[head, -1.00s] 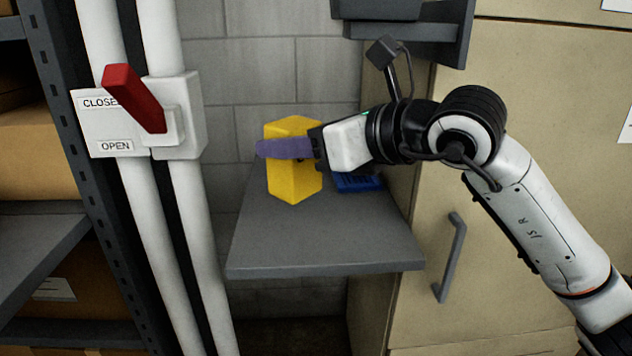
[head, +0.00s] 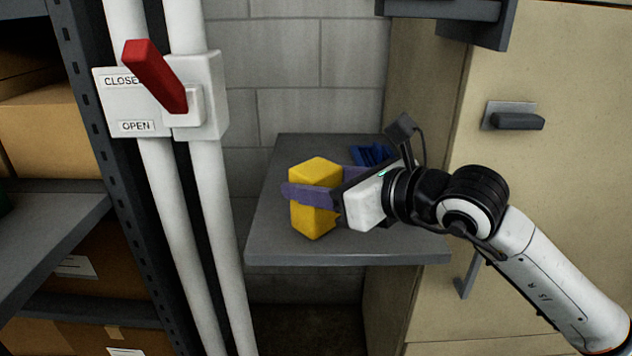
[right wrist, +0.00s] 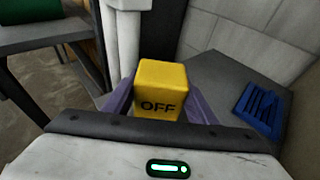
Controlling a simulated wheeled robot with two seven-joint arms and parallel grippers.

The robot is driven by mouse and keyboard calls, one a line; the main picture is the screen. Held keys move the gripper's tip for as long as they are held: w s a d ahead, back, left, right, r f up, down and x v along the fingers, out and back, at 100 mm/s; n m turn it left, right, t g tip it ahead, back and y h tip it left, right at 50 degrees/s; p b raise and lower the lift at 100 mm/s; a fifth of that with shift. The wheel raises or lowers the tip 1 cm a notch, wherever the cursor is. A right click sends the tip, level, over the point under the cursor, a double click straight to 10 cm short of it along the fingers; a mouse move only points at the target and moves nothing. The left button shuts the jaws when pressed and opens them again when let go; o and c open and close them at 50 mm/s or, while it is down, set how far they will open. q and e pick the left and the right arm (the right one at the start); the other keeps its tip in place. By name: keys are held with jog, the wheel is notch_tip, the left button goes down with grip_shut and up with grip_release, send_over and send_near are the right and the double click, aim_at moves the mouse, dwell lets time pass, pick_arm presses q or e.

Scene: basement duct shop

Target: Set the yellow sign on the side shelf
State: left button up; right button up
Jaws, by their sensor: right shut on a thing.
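The yellow sign (head: 315,172) is a blocky yellow piece, upright at the left part of the side shelf (head: 350,258). In the right wrist view the sign (right wrist: 161,85) shows the word OFF on the face toward me. My right gripper (head: 320,185) is shut on the sign, with a purple finger on each side of it; the fingers also show in the right wrist view (right wrist: 160,103). Whether the sign's bottom touches the grey shelf top I cannot tell. My left gripper is not in view.
A blue slotted item (head: 372,154) lies at the back of the shelf, also in the right wrist view (right wrist: 258,107). White pipes with a red lever (head: 155,75) stand left of the shelf. Beige cabinets (head: 560,190) stand on the right. The shelf's front right is clear.

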jog(key=shift+f, duration=0.1)
jog(key=o, duration=1.1)
jog(key=shift+r, duration=0.25)
jog(key=v, duration=1.2)
jog(key=shift+b, duration=0.3)
